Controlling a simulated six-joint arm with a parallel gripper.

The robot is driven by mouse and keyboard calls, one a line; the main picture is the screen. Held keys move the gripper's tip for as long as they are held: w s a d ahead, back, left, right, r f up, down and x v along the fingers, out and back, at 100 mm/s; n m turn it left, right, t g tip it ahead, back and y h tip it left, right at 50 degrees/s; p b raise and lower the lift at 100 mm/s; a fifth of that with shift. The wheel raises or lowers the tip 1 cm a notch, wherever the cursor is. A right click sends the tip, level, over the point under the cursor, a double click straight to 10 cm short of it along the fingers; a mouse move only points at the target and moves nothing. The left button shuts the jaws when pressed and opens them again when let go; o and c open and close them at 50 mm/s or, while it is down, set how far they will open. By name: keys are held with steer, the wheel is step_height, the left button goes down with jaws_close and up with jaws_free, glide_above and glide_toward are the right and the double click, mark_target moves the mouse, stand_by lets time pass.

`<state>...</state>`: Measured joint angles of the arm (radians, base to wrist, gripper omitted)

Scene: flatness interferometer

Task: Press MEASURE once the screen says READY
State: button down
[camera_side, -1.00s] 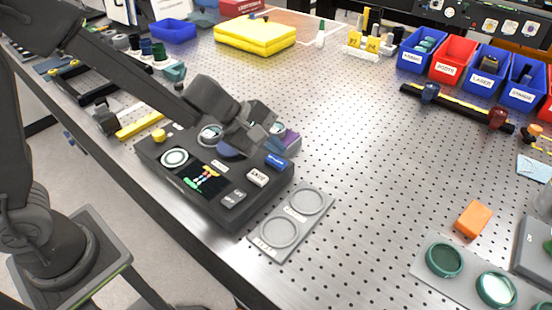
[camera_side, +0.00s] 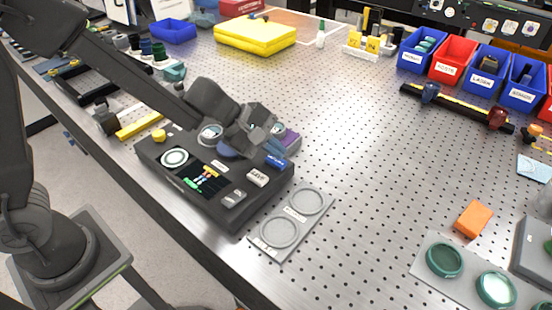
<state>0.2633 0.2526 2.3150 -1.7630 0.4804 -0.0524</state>
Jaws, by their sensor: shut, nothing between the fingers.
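The dark interferometer console (camera_side: 160,153) stands on the perforated table, left of centre. Its small screen (camera_side: 203,181) shows coloured marks, including green at the lower left; I cannot read any words on it. A blue button (camera_side: 276,162), a white button (camera_side: 257,178) and a grey button (camera_side: 235,197) sit along its right side. Their lettering is too small to read surely, so I cannot tell which one is MEASURE. My gripper (camera_side: 268,128) is shut and empty, above the console's far right part, apart from these three buttons. My wrist hides part of the console behind them.
A grey plate with two round recesses (camera_side: 297,214) lies right of the console. A yellow box (camera_side: 255,47) and blue and red bins (camera_side: 453,70) stand farther back. An orange block (camera_side: 473,218) and a tray of green-rimmed discs (camera_side: 430,275) are at right. The table's middle is clear.

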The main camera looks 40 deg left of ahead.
mark_target(274, 162)
steer(key=shift+s+f, duration=0.15)
steer(key=shift+f, duration=0.9)
stand_by(1.1)
steer(key=shift+r, duration=1)
steer(key=shift+r, duration=2.6)
steer(key=c, duration=1.8)
jaws_free()
